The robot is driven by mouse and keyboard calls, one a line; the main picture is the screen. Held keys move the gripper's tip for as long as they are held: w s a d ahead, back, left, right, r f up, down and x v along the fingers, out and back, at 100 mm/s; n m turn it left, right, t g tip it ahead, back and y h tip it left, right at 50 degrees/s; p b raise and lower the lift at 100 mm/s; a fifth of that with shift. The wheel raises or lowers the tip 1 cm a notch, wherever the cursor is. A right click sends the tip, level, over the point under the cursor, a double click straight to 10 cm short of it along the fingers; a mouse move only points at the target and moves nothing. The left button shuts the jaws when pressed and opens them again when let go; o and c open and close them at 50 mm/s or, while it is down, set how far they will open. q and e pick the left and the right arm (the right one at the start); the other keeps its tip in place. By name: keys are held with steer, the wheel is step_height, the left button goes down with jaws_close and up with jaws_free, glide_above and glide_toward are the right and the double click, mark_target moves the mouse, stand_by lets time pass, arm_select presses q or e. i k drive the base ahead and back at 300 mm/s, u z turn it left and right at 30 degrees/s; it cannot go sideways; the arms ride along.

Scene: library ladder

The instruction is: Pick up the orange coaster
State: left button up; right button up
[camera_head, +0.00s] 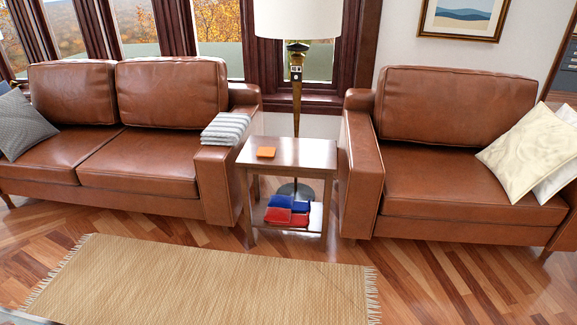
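Neither of my grippers shows in the head view.
The table stands between a brown leather sofa (120,150) and a leather armchair (455,170). Red and blue items (288,211) lie on its lower shelf. A floor lamp (297,85) rises behind it. A fringed tan rug (205,280) covers the floor in front.

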mark_target(262, 151)
steer(key=z, duration=0.1)
steer(key=i, duration=2.55)
steer(key=u, duration=2.95)
steer(key=i, duration=1.4)
steer(key=z, duration=3.15)
